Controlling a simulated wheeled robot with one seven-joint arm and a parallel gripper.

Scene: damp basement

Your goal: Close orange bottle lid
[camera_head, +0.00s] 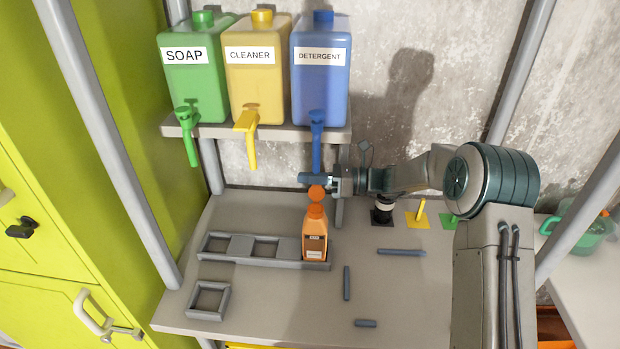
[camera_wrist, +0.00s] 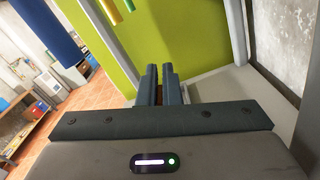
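The orange bottle (camera_head: 315,238) stands upright in the right end of a grey holder on the table. Its round orange lid (camera_head: 317,192) stands up above the neck, so it looks open. My gripper (camera_head: 312,179) is just above the lid in the head view, with its fingers pointing left. Whether it touches the lid cannot be told.
Green soap (camera_head: 194,80), yellow cleaner (camera_head: 257,80) and blue detergent (camera_head: 320,85) dispensers stand on a shelf. The blue spout hangs close behind my gripper. A square grey frame (camera_head: 208,301) and grey bars (camera_head: 401,252) lie on the table. The front middle is mostly clear.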

